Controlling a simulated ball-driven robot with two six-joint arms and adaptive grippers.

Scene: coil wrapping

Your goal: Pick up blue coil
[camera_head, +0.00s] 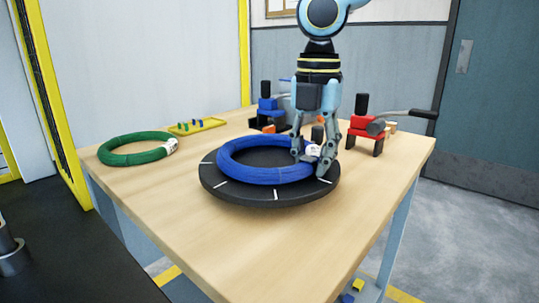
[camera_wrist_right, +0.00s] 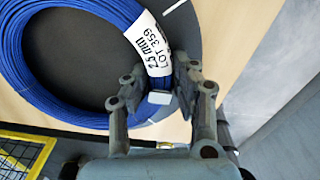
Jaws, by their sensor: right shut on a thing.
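The blue coil (camera_head: 235,168) lies flat on a round black turntable (camera_head: 262,197) with white marks, in the middle of the wooden table. My right gripper (camera_head: 312,168) comes down from above and is shut on the right side of the blue coil, next to its white label. In the right wrist view the coil (camera_wrist_right: 62,112) passes between the two fingers of the right gripper (camera_wrist_right: 160,95). The label (camera_wrist_right: 148,45) reads "2.5 mm LOT 359" and sits just beyond the fingertips. My left gripper is in neither view.
A green coil (camera_head: 125,150) with a white label lies at the table's left. A yellow tray (camera_head: 198,126) with small pegs is behind it. A red and black tool (camera_head: 365,133) stands at the back right, a blue one (camera_head: 267,108) at the back. The table's front (camera_head: 290,240) is clear.

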